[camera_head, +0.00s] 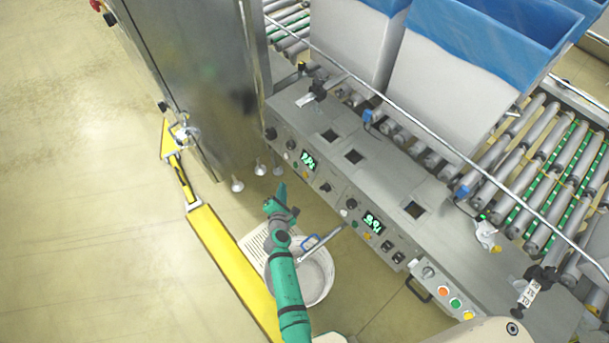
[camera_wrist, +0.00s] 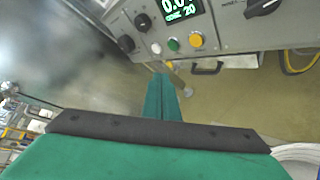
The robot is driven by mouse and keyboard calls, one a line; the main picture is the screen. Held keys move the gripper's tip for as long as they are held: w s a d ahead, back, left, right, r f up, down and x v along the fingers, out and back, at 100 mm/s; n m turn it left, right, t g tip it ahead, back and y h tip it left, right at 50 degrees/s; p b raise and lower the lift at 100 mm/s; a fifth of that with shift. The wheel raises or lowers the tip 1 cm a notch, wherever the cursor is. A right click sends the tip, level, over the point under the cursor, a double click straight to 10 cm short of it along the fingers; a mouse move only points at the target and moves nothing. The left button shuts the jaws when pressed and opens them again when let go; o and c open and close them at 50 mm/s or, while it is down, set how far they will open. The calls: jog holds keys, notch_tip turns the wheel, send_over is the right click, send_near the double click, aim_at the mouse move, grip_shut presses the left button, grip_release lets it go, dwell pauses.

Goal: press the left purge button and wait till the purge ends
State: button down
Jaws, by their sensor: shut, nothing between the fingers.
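The grey control panel (camera_head: 338,201) has a left display (camera_head: 309,160) and a right display (camera_head: 373,223), both lit green. In the wrist view a lit display (camera_wrist: 180,9) sits above a white button (camera_wrist: 156,48), a green button (camera_wrist: 173,44) and a yellow button (camera_wrist: 196,39). No label can be read, so I cannot tell which is the purge button. My green gripper (camera_head: 280,193) is shut and empty, just in front of and below the panel's left part. In the wrist view its closed fingers (camera_wrist: 164,88) point towards the buttons, apart from them.
A white bucket (camera_head: 318,283) stands on the floor beside my arm. A yellow barrier (camera_head: 232,258) runs on the left, and a steel cabinet (camera_head: 205,75) stands behind it. Boxes with blue liners (camera_head: 449,75) stand on the roller conveyor (camera_head: 548,165) behind the panel.

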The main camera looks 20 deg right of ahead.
aim_at(305, 174)
jog(key=shift+d, duration=0.1)
jog(key=w+d+f, duration=0.3)
jog(key=d, duration=0.4)
jog(key=shift+d, duration=0.2)
jog(key=shift+w, duration=0.1)
dwell(2.1)
jog(key=shift+w+d+f, duration=0.15)
jog(key=shift+w+d, duration=0.05)
jog(key=shift+d, duration=0.15)
jog(key=shift+a, duration=0.1)
jog(key=shift+s+d, duration=0.1)
jog(key=shift+d, duration=0.2)
